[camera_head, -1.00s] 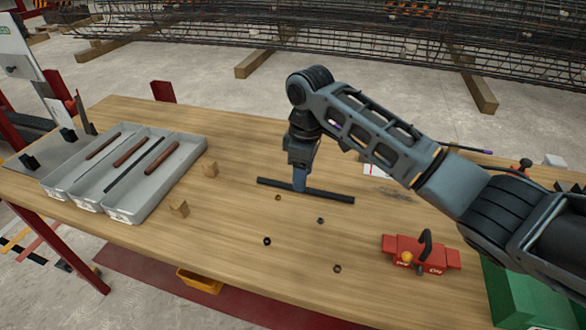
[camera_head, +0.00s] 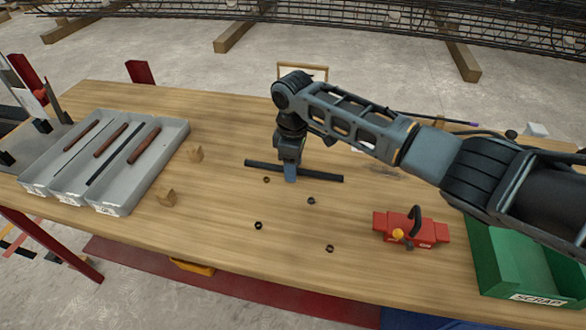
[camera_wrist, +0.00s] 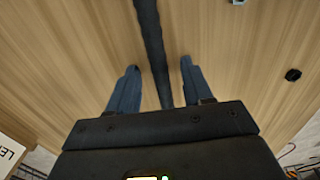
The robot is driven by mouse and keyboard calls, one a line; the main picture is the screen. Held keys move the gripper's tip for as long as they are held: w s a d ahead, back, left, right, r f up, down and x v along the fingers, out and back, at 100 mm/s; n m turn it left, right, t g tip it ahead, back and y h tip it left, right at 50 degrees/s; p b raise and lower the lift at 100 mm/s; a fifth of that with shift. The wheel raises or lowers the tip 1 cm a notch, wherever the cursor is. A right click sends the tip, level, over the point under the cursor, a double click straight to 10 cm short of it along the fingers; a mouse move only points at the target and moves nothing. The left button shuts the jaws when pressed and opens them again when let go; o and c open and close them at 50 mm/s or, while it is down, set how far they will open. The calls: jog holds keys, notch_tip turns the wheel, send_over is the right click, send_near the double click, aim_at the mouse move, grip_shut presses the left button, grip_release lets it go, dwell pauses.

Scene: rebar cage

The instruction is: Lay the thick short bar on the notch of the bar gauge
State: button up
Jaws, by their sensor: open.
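A dark bar (camera_head: 318,176) lies on the wooden table, under my gripper (camera_head: 290,174). In the wrist view the dark bar (camera_wrist: 151,40) runs between the two blue fingers of my gripper (camera_wrist: 159,66), with gaps on both sides; the fingers are open. Thick, short reddish-brown bars (camera_head: 144,146) lie in the grey tray (camera_head: 128,205) at the left, beside thinner dark bars (camera_head: 115,165). I cannot tell which object is the bar gauge.
Several dark nuts (camera_head: 258,225) lie scattered in front of my gripper. A red tool with a black handle (camera_head: 432,233) sits at the right, near a green SCRAP bin (camera_head: 492,255). The table's front centre is mostly clear.

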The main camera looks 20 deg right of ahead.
jog(key=shift+c, duration=0.3)
grip_shut()
jog(key=shift+r, duration=0.1)
